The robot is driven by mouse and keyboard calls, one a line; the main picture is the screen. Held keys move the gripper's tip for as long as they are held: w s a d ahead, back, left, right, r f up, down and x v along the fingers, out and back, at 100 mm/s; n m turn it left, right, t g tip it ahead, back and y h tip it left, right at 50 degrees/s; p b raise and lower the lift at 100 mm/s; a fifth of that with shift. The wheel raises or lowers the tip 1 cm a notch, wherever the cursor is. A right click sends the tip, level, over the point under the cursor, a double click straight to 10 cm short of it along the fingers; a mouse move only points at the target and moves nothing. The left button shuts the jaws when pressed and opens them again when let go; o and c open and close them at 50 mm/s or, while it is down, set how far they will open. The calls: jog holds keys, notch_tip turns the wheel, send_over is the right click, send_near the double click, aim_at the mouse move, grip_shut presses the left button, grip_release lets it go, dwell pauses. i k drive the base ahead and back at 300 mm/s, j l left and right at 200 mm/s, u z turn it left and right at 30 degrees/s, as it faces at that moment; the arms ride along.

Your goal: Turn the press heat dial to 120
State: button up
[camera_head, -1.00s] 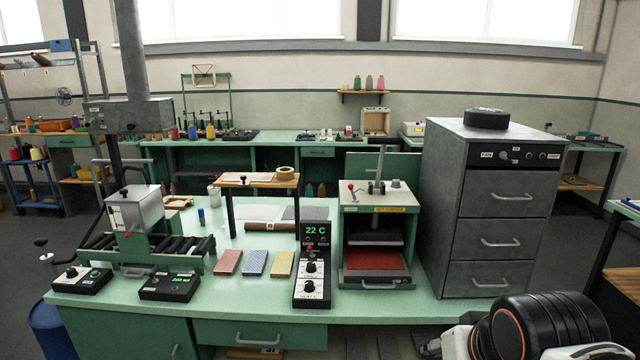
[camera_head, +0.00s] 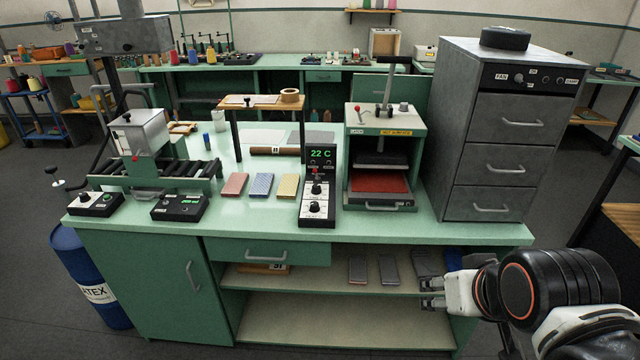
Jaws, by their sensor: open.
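The press heat controller (camera_head: 318,185) is a dark upright panel with a sloping lower face, standing on the green bench left of the press. Its green display (camera_head: 320,154) reads 22 C. Two dark knobs sit on its pale lower plates; the upper knob (camera_head: 316,189) and the lower knob (camera_head: 315,207) are too small to read a setting. The heat press (camera_head: 387,131) has a red bed and a yellow label. My gripper (camera_head: 430,293) is at lower right, in front of the bench's open shelves, well below and right of the controller. It is open and holds nothing I can see.
Three coloured swatches (camera_head: 234,185) lie left of the controller. A small wooden-topped stand (camera_head: 262,100) rises behind them. A grey drawer cabinet (camera_head: 504,140) stands right of the press. Two dark control boxes (camera_head: 180,207) sit at the bench's front left. Shelves (camera_head: 310,283) are below.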

aim_at(314, 207)
jog(key=i+j, duration=0.3)
jog(key=j, duration=0.15)
jog(key=i+j, duration=0.25)
jog(key=j, duration=0.15)
jog(key=i+j+z, duration=0.1)
jog(key=i+j, duration=0.2)
jog(key=j, duration=0.15)
